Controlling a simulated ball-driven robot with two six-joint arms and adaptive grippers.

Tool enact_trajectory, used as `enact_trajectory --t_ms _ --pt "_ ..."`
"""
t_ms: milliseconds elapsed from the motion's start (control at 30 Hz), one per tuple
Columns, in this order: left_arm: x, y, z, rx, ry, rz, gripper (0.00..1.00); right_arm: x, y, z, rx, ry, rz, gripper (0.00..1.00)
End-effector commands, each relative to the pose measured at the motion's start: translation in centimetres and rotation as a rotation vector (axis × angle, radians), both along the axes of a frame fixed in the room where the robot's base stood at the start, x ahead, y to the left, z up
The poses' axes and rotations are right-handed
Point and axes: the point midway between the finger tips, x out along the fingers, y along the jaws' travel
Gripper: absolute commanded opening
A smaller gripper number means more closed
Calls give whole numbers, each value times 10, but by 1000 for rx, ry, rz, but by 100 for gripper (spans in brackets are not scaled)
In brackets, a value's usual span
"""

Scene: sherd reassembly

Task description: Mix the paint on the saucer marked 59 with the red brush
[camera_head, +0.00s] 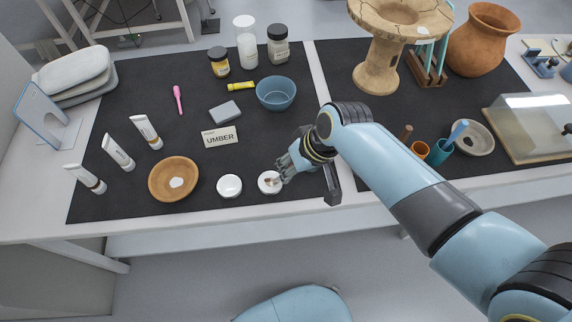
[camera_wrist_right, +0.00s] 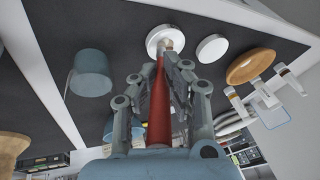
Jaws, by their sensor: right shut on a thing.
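Two small white saucers lie near the front edge of the black mat: a left one (camera_head: 229,181) and a right one (camera_head: 264,187). No number is readable on either. My right gripper (camera_head: 284,170) is above the right saucer. In the right wrist view the gripper (camera_wrist_right: 163,72) is shut on the red brush (camera_wrist_right: 159,112), whose handle runs between the fingers. The brush tip is at the right saucer (camera_wrist_right: 153,42), over a small patch of paint; whether it touches cannot be told. The left saucer (camera_wrist_right: 212,48) is beside it. My left gripper is not in view.
A wooden bowl (camera_head: 160,190) with a white piece is left of the saucers. An UMBER card (camera_head: 220,137), a grey block (camera_head: 225,112) and a blue bowl (camera_head: 276,92) lie behind. Cups (camera_head: 437,155) stand right of my forearm. Paint tubes (camera_head: 118,152) are at left.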

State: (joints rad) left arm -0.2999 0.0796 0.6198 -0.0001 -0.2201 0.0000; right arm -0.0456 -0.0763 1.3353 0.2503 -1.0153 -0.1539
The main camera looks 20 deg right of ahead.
Motion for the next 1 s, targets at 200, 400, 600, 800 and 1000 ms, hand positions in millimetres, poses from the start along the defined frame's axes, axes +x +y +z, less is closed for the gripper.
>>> enact_trajectory --t_ms 200,400,600,800,1000 --pt "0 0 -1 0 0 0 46 5 9 0 2 -1 -1 0" --pt "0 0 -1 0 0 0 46 9 19 -1 2 -1 0 0" --pt "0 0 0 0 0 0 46 9 17 -1 0 0 0 0" --pt "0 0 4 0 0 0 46 8 6 0 -1 0 0 0" --pt "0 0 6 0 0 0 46 8 -3 0 0 -1 0 0"
